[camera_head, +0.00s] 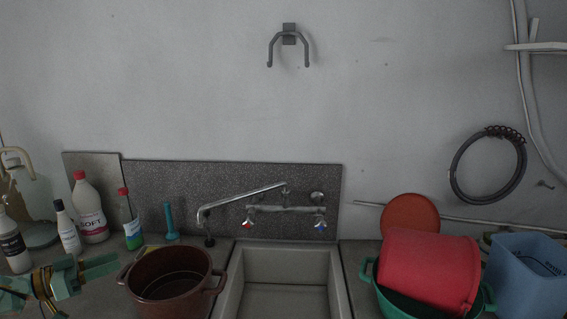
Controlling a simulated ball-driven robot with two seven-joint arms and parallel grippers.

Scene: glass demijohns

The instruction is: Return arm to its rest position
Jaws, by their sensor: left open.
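My left gripper (100,267) comes in at the lower left of the head view, its greenish fingers pointing right. It is open, with nothing seen between its fingers. It is close to the left handle of a brown pot (172,285); I cannot tell whether they touch. My right gripper is not in view.
A sink (285,252) with a wall tap (285,208) is at the centre. A red bucket (428,268), a green pot (390,304) and a blue container (512,290) crowd the right.

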